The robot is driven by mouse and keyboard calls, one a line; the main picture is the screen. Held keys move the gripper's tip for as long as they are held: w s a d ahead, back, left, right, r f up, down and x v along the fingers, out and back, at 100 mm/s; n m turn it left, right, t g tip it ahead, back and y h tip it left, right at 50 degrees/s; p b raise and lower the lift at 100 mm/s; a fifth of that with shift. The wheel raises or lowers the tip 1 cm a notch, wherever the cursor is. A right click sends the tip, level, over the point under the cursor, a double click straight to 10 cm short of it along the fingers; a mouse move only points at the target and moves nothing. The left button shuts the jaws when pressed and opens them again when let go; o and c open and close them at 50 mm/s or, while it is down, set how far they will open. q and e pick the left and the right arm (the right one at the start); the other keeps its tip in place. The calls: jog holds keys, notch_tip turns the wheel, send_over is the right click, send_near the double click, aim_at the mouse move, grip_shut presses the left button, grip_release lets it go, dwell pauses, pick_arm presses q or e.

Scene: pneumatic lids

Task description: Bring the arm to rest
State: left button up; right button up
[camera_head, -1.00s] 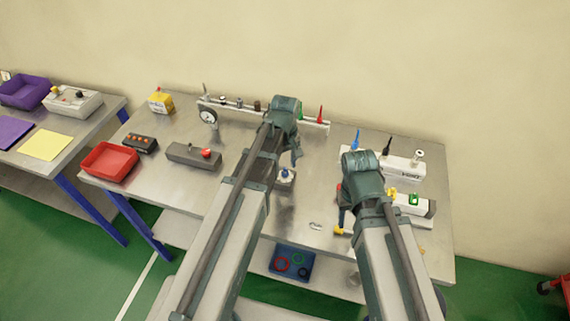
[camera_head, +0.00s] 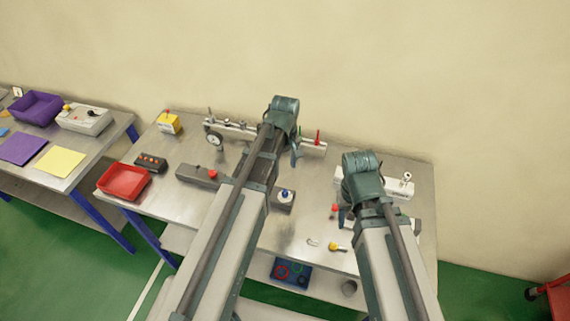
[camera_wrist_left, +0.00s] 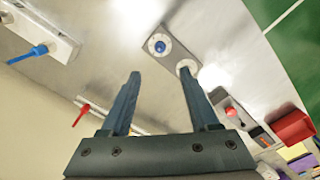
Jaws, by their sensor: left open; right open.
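My left gripper (camera_head: 295,150) extends over the back middle of the grey workbench (camera_head: 205,208). In the left wrist view its two dark fingers (camera_wrist_left: 160,78) are apart, with nothing between them. A grey block with a blue button in a white ring (camera_head: 286,195) lies below and beside this arm; it also shows beyond the fingertips in the left wrist view (camera_wrist_left: 160,46). My right gripper (camera_head: 343,213) is over the right part of the bench. It is open, its fingers mostly hidden by its own wrist.
A red tray (camera_head: 123,182), a grey box with a red button (camera_head: 196,175) and a yellow box (camera_head: 169,122) stand on the left. A rail with a gauge (camera_head: 215,139) runs along the back. A white block (camera_head: 400,190) is beside my right wrist. A second table holds a purple bin (camera_head: 36,108).

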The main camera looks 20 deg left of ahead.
dwell(0.3)
pick_arm(q)
jog(key=s+d+f+m+b, duration=0.3)
jog(key=s+f+m+b, duration=0.1)
jog(key=s+d+f+m+b, duration=0.3)
jog(key=s+m, duration=0.1)
jog(key=s, duration=0.1)
jog(key=s+d+f+m+y+b, duration=0.1)
jog(key=s+d+f+m+b, duration=0.3)
jog(key=s, duration=0.1)
jog(key=shift+f+b, duration=0.3)
jog(key=shift+b, duration=0.05)
pick_arm(e)
notch_tip(320, 180, down, 12)
jog(key=shift+r, duration=0.1)
pick_arm(q)
jog(key=shift+s+d+m, duration=0.1)
jog(key=shift+s+m, duration=0.15)
jog(key=shift+m, duration=0.05)
